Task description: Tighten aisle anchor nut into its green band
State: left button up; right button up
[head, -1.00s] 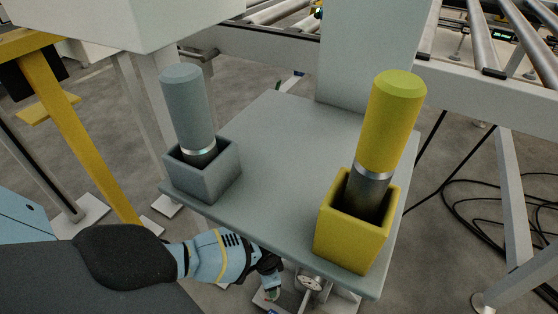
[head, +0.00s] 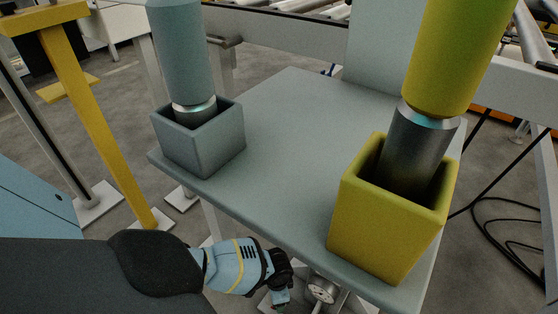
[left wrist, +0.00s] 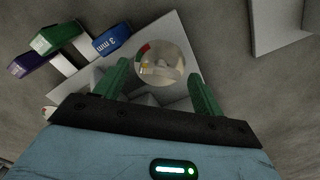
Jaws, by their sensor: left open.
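The anchor nut, a round shiny metal piece (left wrist: 160,62), shows in the left wrist view above a pale plate (left wrist: 188,30). Small red, yellow and green marks show on its face; I cannot tell where any pointer stands. In the head view a round metal piece (head: 322,290) below the table edge appears to be the same nut. My left gripper (left wrist: 158,72) is open, with its green fingers on either side of the nut's near edge; I cannot tell whether they touch it. In the head view my left gripper (head: 282,286) is beside the nut, left of it. My right gripper is out of view.
A blue "3 mm" tag (left wrist: 111,40), a green tag (left wrist: 54,38) and a purple tag (left wrist: 33,60) lie left of the nut. Above is a grey table (head: 275,130) with a grey holder (head: 200,145) and a yellow holder (head: 385,230), each holding a tool. A yellow post (head: 85,120) stands left.

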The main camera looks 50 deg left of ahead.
pick_arm(q)
jog(key=shift+f, duration=0.25)
jog(key=shift+c, duration=0.7)
jog(key=c, duration=0.9)
jog(key=shift+o, duration=0.2)
jog(key=shift+r+n+p, duration=0.15)
jog(key=shift+n+p, duration=0.4)
jog(key=shift+n, duration=1.55)
jog(key=shift+n+p, duration=0.3)
jog(key=shift+n, duration=0.2)
